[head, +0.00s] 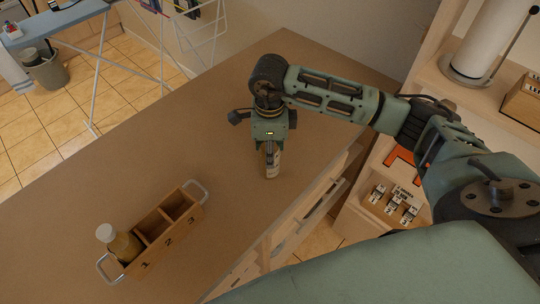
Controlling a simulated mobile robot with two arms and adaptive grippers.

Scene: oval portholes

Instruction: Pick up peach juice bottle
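My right gripper (271,150) points down over the brown counter (110,180), with its fingers at a small pale bottle or jar (275,166). The fingers and wrist hide much of this item, and I cannot tell whether they are closed on it. A bottle with a white cap and amber-yellow contents (123,246) stands in the compartment marked 1 of a wooden caddy (170,242). I cannot read a label on either item, so I cannot tell which is peach juice. My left gripper is not in view.
The caddy has metal handles, and its compartments 2 and 3 look empty. The counter between caddy and gripper is clear. A drying rack stands beyond the counter.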

